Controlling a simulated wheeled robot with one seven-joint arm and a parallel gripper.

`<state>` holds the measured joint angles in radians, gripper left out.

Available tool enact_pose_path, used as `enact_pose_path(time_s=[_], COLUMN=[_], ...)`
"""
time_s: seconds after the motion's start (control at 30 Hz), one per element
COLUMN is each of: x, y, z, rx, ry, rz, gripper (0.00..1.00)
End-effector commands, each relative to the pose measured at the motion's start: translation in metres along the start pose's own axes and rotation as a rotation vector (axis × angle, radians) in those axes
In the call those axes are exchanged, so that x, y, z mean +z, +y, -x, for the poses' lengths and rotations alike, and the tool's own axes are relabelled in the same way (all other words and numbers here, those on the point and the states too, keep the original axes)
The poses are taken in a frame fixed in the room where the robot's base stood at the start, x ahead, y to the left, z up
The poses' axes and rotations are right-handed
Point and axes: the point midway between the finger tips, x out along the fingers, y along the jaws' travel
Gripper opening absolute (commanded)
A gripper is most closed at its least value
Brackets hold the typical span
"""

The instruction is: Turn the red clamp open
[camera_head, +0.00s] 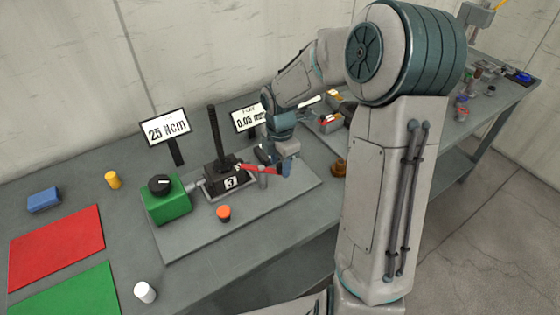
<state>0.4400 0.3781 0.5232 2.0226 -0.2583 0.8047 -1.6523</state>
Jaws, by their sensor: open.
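The red clamp (260,168) is a small red lever lying roughly level, beside a black block marked 3 (226,178). A tall threaded black screw (214,130) stands up from this block. My gripper (275,172) is open and low at the right end of the red lever, with its fingers close around or beside that end. I cannot tell whether they touch it. The gripper partly hides the lever's right end.
A green box with a black knob (166,205) stands left of the block, and an orange-topped button (223,213) in front. All are on a grey plate (185,246). Signs (165,128) stand behind. Red (58,245) and green mats lie left; small parts clutter the bench's right.

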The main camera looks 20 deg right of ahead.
Motion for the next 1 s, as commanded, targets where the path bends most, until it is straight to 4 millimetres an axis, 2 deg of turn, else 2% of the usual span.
enact_pose_path(time_s=[0.07,0.2,0.23,0.67,1.0], x=[0.0,0.0,0.0,-0.003,-0.014], y=[0.0,0.0,0.0,-0.002,-0.01], z=[0.0,0.0,0.0,0.0,0.0], rx=[0.0,0.0,0.0,0.001,0.002], ry=[0.0,0.0,0.0,-0.002,-0.003], rz=[0.0,0.0,0.0,-0.068,-0.326], gripper=[0.43,0.04,0.0,0.0,0.0])
